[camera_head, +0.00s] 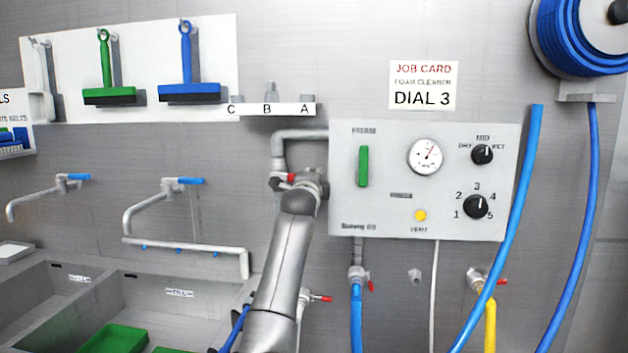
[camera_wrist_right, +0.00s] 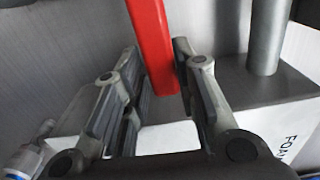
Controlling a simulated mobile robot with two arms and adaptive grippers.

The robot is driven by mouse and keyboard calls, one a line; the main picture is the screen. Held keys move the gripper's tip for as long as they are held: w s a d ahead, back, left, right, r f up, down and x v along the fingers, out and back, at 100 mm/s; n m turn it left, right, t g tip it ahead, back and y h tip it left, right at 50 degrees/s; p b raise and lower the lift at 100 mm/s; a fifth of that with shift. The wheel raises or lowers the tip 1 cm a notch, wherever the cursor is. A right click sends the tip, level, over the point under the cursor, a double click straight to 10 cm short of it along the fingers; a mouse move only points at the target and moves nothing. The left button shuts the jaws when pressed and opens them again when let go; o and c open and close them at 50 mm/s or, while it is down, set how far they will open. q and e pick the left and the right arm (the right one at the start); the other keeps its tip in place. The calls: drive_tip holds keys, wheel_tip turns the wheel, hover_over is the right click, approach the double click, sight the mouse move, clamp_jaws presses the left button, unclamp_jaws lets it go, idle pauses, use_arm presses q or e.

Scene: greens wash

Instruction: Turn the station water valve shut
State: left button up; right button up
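The station water valve has a red handle (camera_head: 291,177) on the grey pipe at the left side of the foam panel. In the right wrist view the red handle (camera_wrist_right: 150,42) stands between the two fingers of my right gripper (camera_wrist_right: 158,62). The fingers are apart. The right finger is close beside the handle, and a gap shows at the left finger; I cannot tell whether either touches. In the head view my right gripper (camera_head: 308,180) is at the valve, its fingers mostly hidden by my arm. My left gripper is not in view.
The foam panel (camera_head: 380,222) with gauge and dials is just right of the valve. Other red-handled valves sit below, one at the blue hose (camera_head: 356,315) and one at the yellow hose (camera_head: 490,325). A sink (camera_head: 200,297) is at lower left. A labelled shelf (camera_head: 285,109) is above.

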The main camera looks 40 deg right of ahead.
drive_tip(key=shift+o, duration=0.8)
drive_tip(key=shift+r, duration=0.1)
drive_tip(key=v, duration=1.2)
